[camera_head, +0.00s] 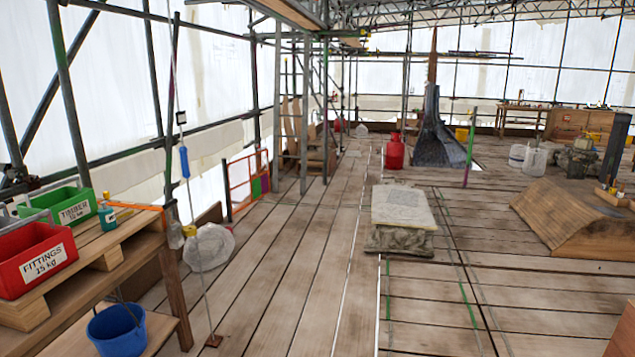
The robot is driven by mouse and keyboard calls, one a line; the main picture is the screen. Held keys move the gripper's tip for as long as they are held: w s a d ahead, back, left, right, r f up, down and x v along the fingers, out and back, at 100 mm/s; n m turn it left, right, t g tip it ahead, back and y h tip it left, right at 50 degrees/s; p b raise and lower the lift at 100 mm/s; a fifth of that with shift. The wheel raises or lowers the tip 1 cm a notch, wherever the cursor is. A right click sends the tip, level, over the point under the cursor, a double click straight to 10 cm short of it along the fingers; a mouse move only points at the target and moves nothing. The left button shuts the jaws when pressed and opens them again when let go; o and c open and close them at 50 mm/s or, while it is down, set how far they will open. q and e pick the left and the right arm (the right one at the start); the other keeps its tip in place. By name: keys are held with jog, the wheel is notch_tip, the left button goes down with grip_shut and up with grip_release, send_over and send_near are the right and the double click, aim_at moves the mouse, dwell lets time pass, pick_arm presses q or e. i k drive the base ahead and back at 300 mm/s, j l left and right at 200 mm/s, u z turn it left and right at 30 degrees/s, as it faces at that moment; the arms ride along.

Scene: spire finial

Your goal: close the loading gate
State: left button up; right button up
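The loading gate appears to be the orange tubular frame (229,184) on the left side of the deck, beside the scaffold uprights. It stands upright at the platform edge, and white sheeting shows behind it. Small green and purple patches show at its right end. It is too small and far off to tell whether it is open or shut, and I cannot make out a latch. Neither of my grippers is in view.
A wooden bench holds a red fittings crate (34,258) and a green timber crate (62,208) at left. A blue bucket (117,330) and a clear plastic bag (208,247) are nearby. A covered stack (402,207) stands mid-deck. Planks left of it are clear.

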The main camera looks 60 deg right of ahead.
aim_at(257, 193)
jog(key=z, duration=1.6)
jog(key=i+z, duration=0.2)
jog(key=i, duration=7.85)
jog(key=j, duration=0.1)
